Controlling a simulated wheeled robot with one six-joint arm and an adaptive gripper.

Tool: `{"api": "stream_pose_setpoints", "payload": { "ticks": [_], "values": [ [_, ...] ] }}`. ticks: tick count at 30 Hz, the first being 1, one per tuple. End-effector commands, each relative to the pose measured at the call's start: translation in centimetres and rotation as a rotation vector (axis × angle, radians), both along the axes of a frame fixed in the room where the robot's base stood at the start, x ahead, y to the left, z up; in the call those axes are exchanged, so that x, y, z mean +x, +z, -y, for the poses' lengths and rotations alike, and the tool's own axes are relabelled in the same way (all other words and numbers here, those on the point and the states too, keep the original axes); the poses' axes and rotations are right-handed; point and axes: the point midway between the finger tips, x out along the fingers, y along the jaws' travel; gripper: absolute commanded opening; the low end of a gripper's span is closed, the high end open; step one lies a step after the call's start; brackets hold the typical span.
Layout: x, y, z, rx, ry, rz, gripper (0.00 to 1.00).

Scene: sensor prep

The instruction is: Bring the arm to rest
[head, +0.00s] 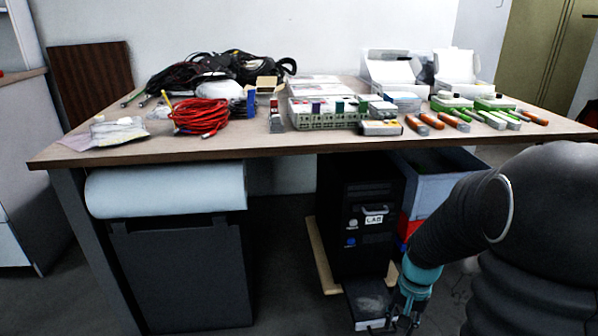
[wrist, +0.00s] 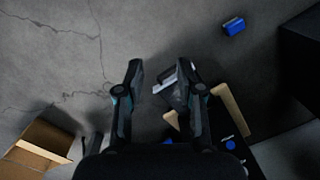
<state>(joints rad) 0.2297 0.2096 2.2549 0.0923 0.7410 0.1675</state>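My arm (head: 480,215) reaches down at the right of the head view, in front of the table. My gripper (head: 402,318) points down low near the floor, beside a dark flat item with a grey top (head: 372,304) in front of the computer tower. In the wrist view my gripper (wrist: 160,70) has its two fingers apart, with nothing seen held between them. A grey-white item (wrist: 172,80) shows beyond the right finger; its distance from the finger is unclear.
The table (head: 290,150) carries cables, an orange-red coil (head: 200,115), and several tools. Under it stand a black computer tower (head: 362,215) on a wooden board (head: 325,265) and a grey bin (head: 418,190). The wrist view shows a blue item (wrist: 234,26) and a cardboard box (wrist: 38,145) on the floor.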

Motion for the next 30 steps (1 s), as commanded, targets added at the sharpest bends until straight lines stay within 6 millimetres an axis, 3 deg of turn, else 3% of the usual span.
{"api": "stream_pose_setpoints", "payload": {
  "ticks": [1,9,21,30],
  "values": [
    [-0.8,2.2,-0.5,-0.007,0.039,0.02,0.37],
    [-5.1,9.9,-2.6,-0.048,0.222,0.103,0.37],
    [-11.2,19.3,-5.2,-0.128,0.373,0.298,0.37],
    [-13.7,25.2,-6.7,-0.172,0.423,0.492,0.37]
  ]
}}
